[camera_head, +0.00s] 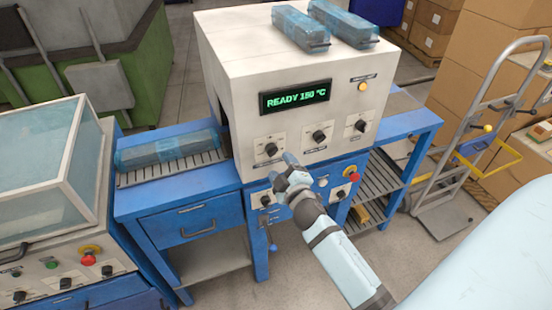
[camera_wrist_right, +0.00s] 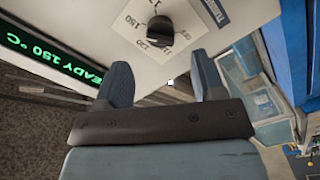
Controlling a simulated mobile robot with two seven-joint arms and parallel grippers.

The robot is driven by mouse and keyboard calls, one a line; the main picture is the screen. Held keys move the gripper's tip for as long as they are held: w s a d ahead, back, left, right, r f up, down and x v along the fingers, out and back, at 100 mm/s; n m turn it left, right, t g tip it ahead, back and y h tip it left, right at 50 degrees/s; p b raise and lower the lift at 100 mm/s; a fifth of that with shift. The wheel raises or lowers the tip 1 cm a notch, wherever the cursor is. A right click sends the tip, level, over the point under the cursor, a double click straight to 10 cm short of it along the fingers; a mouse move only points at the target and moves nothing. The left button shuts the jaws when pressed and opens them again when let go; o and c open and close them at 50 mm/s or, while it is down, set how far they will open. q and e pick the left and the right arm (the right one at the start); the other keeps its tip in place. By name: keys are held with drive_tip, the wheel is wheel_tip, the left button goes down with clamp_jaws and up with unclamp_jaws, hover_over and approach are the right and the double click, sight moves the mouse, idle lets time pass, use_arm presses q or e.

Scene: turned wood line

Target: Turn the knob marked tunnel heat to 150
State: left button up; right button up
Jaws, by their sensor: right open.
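The tunnel heat knob (camera_head: 271,149) is the left of three black knobs on the white machine front, under the display. In the right wrist view this black knob (camera_wrist_right: 160,30) sits on a white scale plate, beside a partly cut-off label beginning "TUNNEL". Its pointer setting is too small to read surely. The green display (camera_head: 295,97) reads "READY 150 °C", clearest in the wrist view (camera_wrist_right: 50,50). My right gripper (camera_head: 283,170) is open and empty, just in front of and below the knob, apart from it. Its two blue fingers (camera_wrist_right: 160,75) stand either side of a gap. My left gripper is out of view.
Two more knobs (camera_head: 319,136) (camera_head: 360,125) sit to the right. Lower blue panel holds a red button (camera_head: 351,173) and a small black knob (camera_head: 265,200). Blue wrapped packs (camera_head: 322,22) lie on top; another (camera_head: 165,150) lies on the left rollers. A hand truck (camera_head: 470,140) stands right.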

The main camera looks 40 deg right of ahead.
drive_tip(key=b+v, duration=0.1)
drive_tip(key=v, duration=0.6)
drive_tip(key=shift+s, duration=0.4)
drive_tip(key=shift+a, duration=0.1)
drive_tip(key=s+a+f+m+g+y+p, duration=0.5)
drive_tip(key=s+a+f+g+y, duration=0.1)
drive_tip(key=s+a+f, duration=0.6)
drive_tip(key=shift+s+a+f+y, duration=0.4)
drive_tip(key=shift+s+a+y, duration=0.35)
drive_tip(key=shift+a+y, duration=0.1)
